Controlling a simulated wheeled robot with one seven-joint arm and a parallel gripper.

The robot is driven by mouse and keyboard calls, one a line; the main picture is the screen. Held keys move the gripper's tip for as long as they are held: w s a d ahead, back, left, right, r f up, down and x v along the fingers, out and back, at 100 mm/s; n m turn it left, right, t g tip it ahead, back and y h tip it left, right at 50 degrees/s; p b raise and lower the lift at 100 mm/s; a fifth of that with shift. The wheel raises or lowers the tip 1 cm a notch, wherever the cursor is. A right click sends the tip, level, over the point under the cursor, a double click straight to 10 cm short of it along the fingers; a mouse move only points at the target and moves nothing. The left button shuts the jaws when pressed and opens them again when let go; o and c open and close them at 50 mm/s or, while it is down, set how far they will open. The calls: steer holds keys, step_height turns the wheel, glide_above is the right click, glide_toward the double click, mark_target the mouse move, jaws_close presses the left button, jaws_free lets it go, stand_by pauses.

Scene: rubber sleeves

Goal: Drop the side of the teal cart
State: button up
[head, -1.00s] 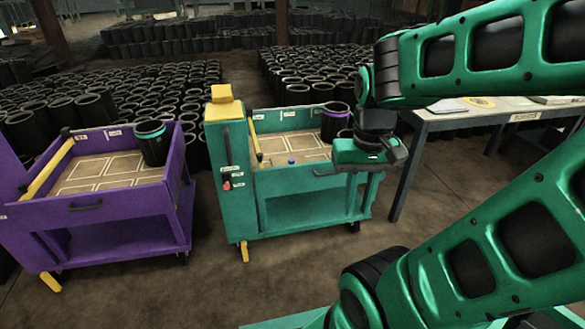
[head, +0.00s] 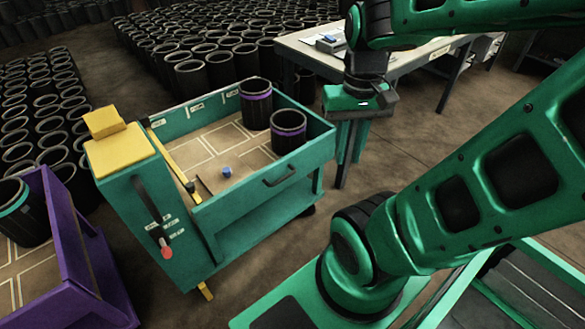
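The teal cart (head: 262,200) stands left of centre. Its near side panel is up and has a dark handle (head: 279,175) on it. A lever with a red knob (head: 166,251) is on the cart's end post, below a yellow block (head: 104,123). Two black sleeves with purple bands, one farther back (head: 255,105) and one nearer (head: 288,132), stand at the right end of its bed. A small blue knob (head: 227,172) shows in the bed near a yellow bar.
A purple cart (head: 75,245) with a teal-banded sleeve (head: 18,212) stands at the lower left, close to the teal cart. A table (head: 410,68) is behind my gripper. Many black sleeves fill the floor at the back. Open floor lies in front of the teal cart.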

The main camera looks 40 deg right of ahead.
steer(key=shift+w+a, duration=0.15)
steer(key=shift+w, duration=0.2)
